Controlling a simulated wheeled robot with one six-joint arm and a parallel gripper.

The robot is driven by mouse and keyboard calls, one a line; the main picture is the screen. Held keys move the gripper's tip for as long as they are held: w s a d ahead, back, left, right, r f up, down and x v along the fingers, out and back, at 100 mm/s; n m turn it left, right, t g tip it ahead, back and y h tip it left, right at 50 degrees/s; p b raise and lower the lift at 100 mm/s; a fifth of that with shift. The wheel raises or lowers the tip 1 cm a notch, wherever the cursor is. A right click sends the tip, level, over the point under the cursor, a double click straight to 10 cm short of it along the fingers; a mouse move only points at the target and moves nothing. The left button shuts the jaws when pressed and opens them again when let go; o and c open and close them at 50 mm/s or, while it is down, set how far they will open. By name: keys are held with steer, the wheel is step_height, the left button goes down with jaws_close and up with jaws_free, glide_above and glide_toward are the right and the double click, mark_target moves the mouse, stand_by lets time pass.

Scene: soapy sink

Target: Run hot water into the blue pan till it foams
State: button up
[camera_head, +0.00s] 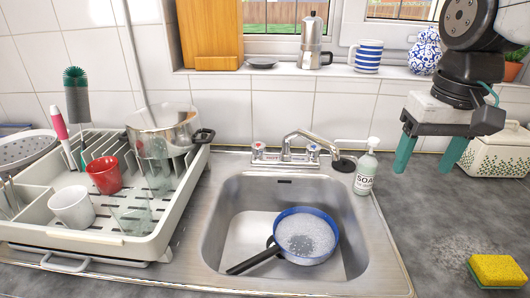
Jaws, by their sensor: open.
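The blue-rimmed pan (305,236) sits in the steel sink (226,199), its black handle pointing to the lower left. White foam covers the inside of the pan. The faucet (300,138) stands behind the sink, its spout pointing over the basin. One tap knob has a red mark (258,147) on the left, the other a blue mark (313,149) on the right. I cannot make out a water stream. My gripper (430,163) hangs at the upper right, open and empty, its two green fingers apart, to the right of the faucet and soap bottle.
A soap bottle (365,171) stands right of the faucet. A white dish rack (172,217) with a pot (163,125), a red mug (104,174) and a white mug (71,209) fills the left. A yellow sponge (497,270) lies lower right. The right counter is mostly clear.

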steer(key=w+a+r, duration=0.2)
steer(key=w+a, duration=0.4)
steer(key=w, duration=0.7)
steer(key=n+g, duration=0.1)
steer(key=n, duration=0.1)
glide_above(258, 145)
step_height(258, 145, down, 12)
steer(key=shift+w+f, duration=0.1)
step_height(258, 145, down, 8)
steer(key=shift+r, duration=0.1)
steer(key=c, duration=1)
